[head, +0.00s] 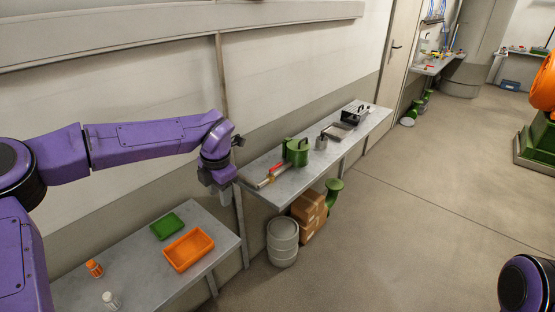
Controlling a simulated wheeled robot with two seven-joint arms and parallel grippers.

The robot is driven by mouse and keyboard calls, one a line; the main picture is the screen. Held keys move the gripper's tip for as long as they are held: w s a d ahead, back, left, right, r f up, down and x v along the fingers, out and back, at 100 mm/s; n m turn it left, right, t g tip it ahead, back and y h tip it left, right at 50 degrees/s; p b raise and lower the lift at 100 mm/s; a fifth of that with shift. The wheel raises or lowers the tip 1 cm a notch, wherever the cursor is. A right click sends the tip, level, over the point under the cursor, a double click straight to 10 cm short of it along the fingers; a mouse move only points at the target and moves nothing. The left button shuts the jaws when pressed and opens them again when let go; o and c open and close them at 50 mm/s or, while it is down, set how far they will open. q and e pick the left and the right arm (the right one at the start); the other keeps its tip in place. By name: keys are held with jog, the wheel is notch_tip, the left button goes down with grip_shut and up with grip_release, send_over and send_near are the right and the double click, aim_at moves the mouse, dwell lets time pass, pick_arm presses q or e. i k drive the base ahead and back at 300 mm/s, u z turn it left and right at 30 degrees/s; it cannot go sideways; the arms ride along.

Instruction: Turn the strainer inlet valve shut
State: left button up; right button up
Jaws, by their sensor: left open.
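I cannot make out a strainer inlet valve for certain in the head view. A small red-and-metal piece (270,177), too small to identify, lies at the near end of the long grey bench, beside a green can-like object (296,151). My left gripper (222,187) is open and empty. It points down in front of the wall, and in the picture it is just left of the long bench's near end. My right gripper is out of view; only a dark and purple part of my right arm shows at the bottom right.
The near table (215,218) holds an orange tray (188,249), a green tray (167,226) and two small bottles. A grey drum (282,242) and cardboard boxes (306,213) stand by the long bench (258,194). A large orange machine is far right. The middle floor is clear.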

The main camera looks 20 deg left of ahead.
aim_at(280, 164)
jog(key=i, duration=1.5)
